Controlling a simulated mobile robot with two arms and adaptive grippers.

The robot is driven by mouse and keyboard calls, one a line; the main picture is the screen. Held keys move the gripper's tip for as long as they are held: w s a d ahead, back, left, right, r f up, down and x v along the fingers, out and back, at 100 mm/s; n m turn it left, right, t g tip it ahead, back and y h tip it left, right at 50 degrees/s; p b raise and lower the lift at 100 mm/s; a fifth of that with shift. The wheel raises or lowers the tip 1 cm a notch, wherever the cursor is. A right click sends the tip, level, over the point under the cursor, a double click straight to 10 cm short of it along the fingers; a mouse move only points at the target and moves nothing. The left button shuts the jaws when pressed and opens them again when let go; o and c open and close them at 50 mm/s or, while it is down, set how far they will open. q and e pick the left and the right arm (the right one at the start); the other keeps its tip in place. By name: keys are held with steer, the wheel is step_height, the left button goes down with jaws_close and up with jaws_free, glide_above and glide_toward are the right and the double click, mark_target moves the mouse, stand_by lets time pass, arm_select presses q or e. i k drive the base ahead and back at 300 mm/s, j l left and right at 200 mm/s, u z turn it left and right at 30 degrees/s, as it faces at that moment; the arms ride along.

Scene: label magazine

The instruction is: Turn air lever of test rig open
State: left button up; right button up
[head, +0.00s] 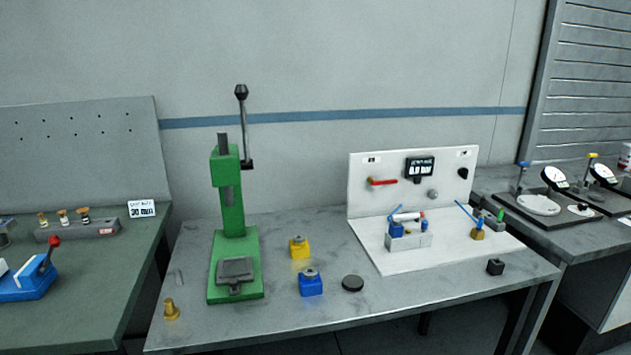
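The test rig (362,215) is a white back panel with a white base, standing on the right part of the grey table. A red lever (382,182) sits on the left of its panel and lies roughly level. A dark display (420,168) is at the panel's top middle, with a black knob (463,173) to its right. On the base are a blue clamp holding a pale cylinder (408,217) and a brass fitting with a blue lever (468,215). Which lever is the air lever I cannot tell from the labels. Neither gripper shows.
A green press (233,225) with a tall handle stands left on the grey table (400,295). Yellow (299,247) and blue (311,284) blocks, a black disc (352,283), a brass piece (171,309) and a black block (495,267) lie around. Side benches flank it.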

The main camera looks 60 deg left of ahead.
mark_target(371, 180)
steer(key=u, duration=1.45)
steer(key=i+l, duration=0.2)
steer(key=l, duration=0.2)
